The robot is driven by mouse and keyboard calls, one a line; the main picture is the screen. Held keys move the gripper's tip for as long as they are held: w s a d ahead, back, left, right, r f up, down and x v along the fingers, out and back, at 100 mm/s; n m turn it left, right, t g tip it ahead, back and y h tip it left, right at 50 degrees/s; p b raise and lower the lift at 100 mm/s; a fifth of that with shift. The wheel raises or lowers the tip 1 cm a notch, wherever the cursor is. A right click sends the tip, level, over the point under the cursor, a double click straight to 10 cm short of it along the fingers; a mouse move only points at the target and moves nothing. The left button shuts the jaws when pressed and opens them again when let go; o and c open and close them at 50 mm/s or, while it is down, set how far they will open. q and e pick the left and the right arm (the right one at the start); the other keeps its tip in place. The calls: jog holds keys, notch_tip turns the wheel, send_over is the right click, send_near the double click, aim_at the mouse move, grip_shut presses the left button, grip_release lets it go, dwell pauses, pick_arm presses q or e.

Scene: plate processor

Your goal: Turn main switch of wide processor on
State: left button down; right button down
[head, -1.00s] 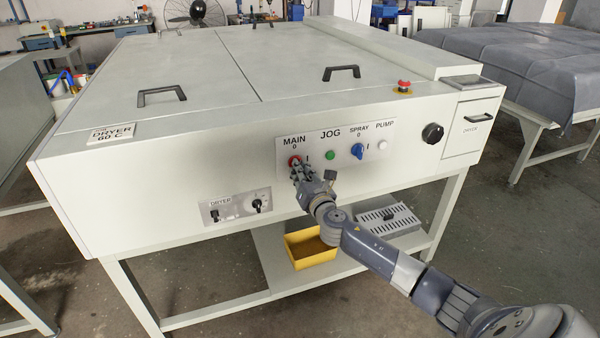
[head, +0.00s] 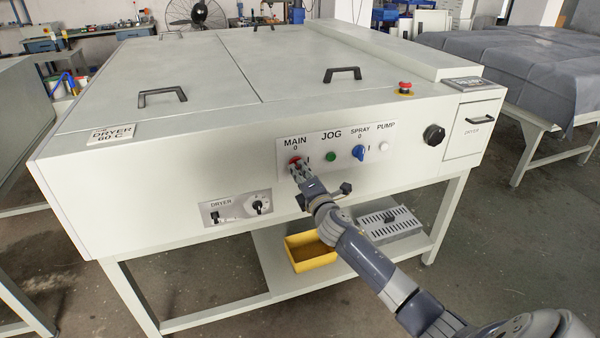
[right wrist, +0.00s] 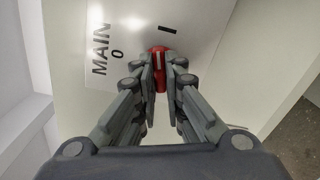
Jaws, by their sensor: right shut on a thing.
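The wide processor (head: 180,160) is a large pale cabinet on legs. Its front panel (head: 372,165) carries the red main switch (head: 294,161) under the label MAIN, with a 0 above it and an I mark to its right. My right gripper (head: 297,170) is at this switch. In the right wrist view, the fingers of the gripper (right wrist: 160,82) are shut on the red switch (right wrist: 158,57) from both sides. There the handle's pale line points roughly towards the I mark (right wrist: 167,30), not the 0. The fingers hide part of the switch. My left gripper is not in view.
To the right of the switch are a green JOG button (head: 331,157), a blue SPRAY knob (head: 358,152) and a white PUMP button (head: 384,146). A black knob (head: 433,135) and a red emergency button (head: 405,87) sit further right. A yellow bin (head: 312,252) stands below on the shelf.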

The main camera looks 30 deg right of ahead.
jog(key=shift+m, duration=2)
jog(key=c, duration=1.7)
grip_release()
jog(key=shift+d, duration=0.1)
jog(key=shift+s, duration=0.1)
jog(key=v, duration=1.2)
jog(key=shift+r, duration=0.1)
